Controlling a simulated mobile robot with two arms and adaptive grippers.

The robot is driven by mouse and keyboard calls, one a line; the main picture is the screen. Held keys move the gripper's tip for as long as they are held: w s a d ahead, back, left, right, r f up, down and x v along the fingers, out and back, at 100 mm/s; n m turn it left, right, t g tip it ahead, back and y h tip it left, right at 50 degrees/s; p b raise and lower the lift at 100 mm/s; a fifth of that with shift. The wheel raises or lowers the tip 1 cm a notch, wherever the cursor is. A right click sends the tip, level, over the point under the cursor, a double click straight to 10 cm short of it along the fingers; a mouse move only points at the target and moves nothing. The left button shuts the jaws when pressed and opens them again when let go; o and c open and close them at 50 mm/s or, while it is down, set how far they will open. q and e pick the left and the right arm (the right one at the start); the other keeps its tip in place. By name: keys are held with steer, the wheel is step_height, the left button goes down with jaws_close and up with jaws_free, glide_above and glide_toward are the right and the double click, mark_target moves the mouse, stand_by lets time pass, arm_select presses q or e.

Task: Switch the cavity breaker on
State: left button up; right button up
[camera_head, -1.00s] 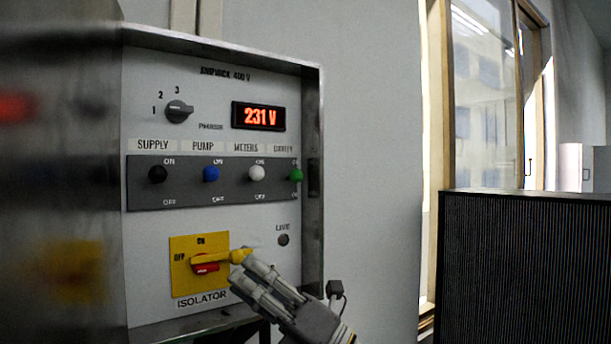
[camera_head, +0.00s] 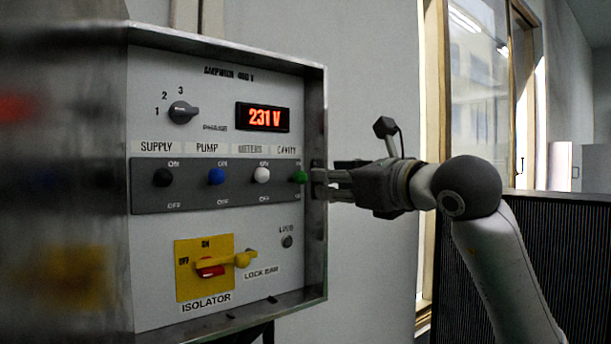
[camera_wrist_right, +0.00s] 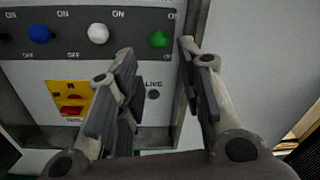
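The cavity breaker (camera_head: 299,177) is the green knob at the right end of the breaker strip, under the CAVITY label. It also shows in the right wrist view (camera_wrist_right: 160,40). Its knob lies between the ON and OFF marks; I cannot tell which way it is set. My right gripper (camera_head: 318,184) reaches in from the right at the cabinet's right edge, fingertips close to the green knob. In the right wrist view its fingers (camera_wrist_right: 156,52) are apart, with the green knob seen in the gap and nothing held. Contact cannot be told. My left gripper is not in view.
Black supply (camera_head: 162,177), blue pump (camera_head: 216,176) and white meters (camera_head: 262,175) knobs share the strip. Below is the yellow isolator plate (camera_head: 190,288), its handle pointing right. The cabinet's raised metal rim (camera_head: 317,245) borders the panel. A dark ribbed unit (camera_head: 560,260) stands right.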

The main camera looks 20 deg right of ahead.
mark_target(303, 172)
steer(key=p+x, duration=0.4)
steer(key=x, duration=0.5)
steer(key=shift+a, duration=0.1)
steer(key=shift+w+a+f, duration=0.1)
steer(key=shift+w+f, duration=0.05)
steer(key=shift+w, duration=0.2)
steer(key=c, duration=0.8)
steer(key=shift+o, duration=0.2)
steer(key=r+g+p, duration=0.1)
steer(key=p, duration=0.1)
steer(key=shift+r+p, duration=0.15)
steer(key=shift+p, duration=0.15)
steer(key=shift+w+g+h+p, duration=0.1)
steer(key=shift+g+h+p, duration=0.3)
steer(key=shift+g+p, duration=0.3)
